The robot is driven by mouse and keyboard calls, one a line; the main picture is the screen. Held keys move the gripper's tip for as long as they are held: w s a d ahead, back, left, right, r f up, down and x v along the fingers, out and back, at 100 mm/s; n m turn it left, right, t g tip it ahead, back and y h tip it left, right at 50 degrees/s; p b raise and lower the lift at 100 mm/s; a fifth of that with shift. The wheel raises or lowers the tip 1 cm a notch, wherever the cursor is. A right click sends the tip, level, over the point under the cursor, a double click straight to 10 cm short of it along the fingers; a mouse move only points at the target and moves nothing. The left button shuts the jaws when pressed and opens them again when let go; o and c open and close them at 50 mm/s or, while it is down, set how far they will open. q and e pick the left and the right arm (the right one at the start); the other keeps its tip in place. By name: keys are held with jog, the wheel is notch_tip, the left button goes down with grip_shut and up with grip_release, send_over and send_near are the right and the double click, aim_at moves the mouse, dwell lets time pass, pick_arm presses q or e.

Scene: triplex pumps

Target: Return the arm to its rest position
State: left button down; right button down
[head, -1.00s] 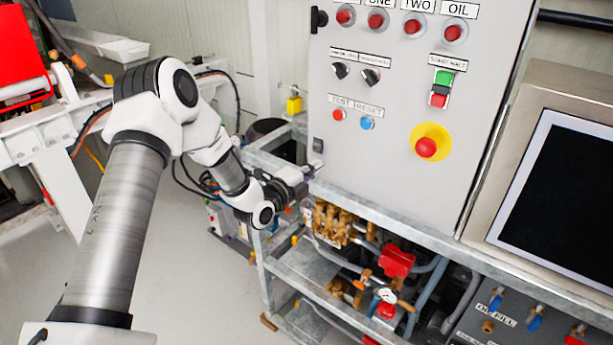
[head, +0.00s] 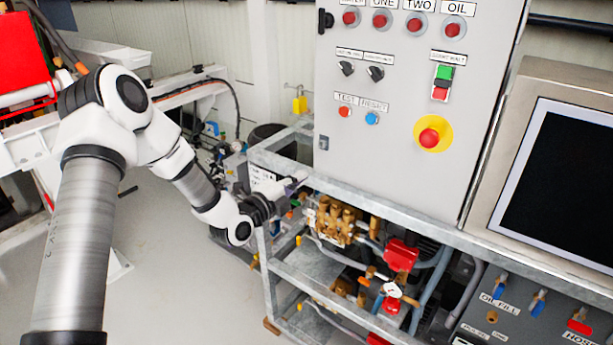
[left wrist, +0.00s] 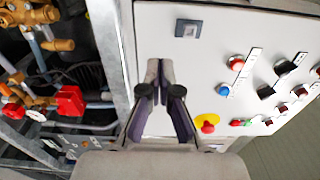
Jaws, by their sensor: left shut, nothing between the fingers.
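My left gripper (head: 298,181) shows in the head view at the end of my left arm, beside the lower left corner of the grey control cabinet (head: 392,165). It is shut and holds nothing. In the left wrist view my left gripper (left wrist: 159,78) shows its two fingers meeting at the tips, in front of the cabinet's panel (left wrist: 205,60). The fingertips look apart from the panel, but the exact gap cannot be told. My right gripper is in neither view.
A metal frame (head: 310,268) with brass pump parts (head: 338,222) and red parts (head: 401,254) stands below the cabinet. A yellow-ringed red stop button (head: 429,138) is on the panel. A screen (head: 560,180) stands at the right. Floor is clear at lower left (head: 180,290).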

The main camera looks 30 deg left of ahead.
pick_arm(q)
jog(key=s, duration=0.5)
jog(key=s+d+f+m+g+h, duration=0.1)
jog(key=s+d+f+g, duration=0.3)
jog(key=f, duration=0.5)
jog(key=s+d+f+m+g+h, duration=0.1)
jog(key=d+f+g, duration=0.1)
jog(key=d+f, duration=0.45)
jog(key=s+d+f+n+g+y, duration=0.1)
jog(key=s+d+f+n+g, duration=0.3)
jog(key=s+f, duration=0.75)
jog(key=s+a+f+n+g+y, duration=0.1)
jog(key=s+f+n+g, duration=0.2)
jog(key=s+n, duration=0.5)
jog(key=s+a+f+n+g+y, duration=0.1)
jog(key=s+f+n+g+y, duration=0.1)
jog(key=s+n, duration=0.6)
jog(key=f+n+g, duration=0.1)
jog(key=n+g, duration=0.1)
jog(key=shift+f+g, duration=0.15)
jog(key=shift+g, duration=0.25)
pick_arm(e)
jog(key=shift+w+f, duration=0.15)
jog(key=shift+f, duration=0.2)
pick_arm(q)
jog(key=shift+w, duration=0.1)
